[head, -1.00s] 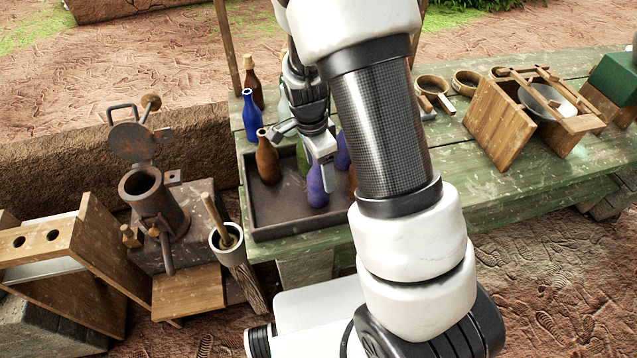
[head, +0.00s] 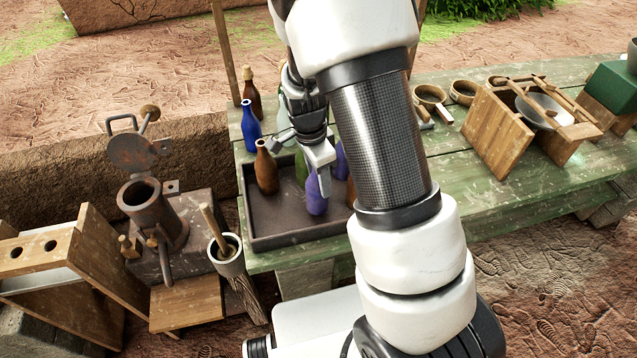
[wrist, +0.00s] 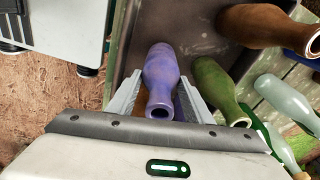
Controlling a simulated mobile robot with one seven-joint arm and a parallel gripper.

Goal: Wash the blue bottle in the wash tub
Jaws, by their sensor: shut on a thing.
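A violet-blue bottle (head: 316,198) stands in the dark tray (head: 290,232) on the green table. My gripper (head: 319,178) is around it from above, shut on it. In the wrist view the same bottle (wrist: 161,75) sits between the two jaws, its open mouth towards the camera. A deeper blue bottle (head: 250,127) stands on the table outside the tray, behind its back left corner. A pale metal basin (head: 546,112) sits in a wooden frame at the right of the table; I cannot tell whether it is the wash tub.
A brown bottle (head: 265,172) stands left of my gripper in the tray. A green bottle (wrist: 215,88) is close to the right jaw. Another violet bottle (head: 340,160) is partly hidden by my arm. A wooden board (head: 497,135) leans before the basin.

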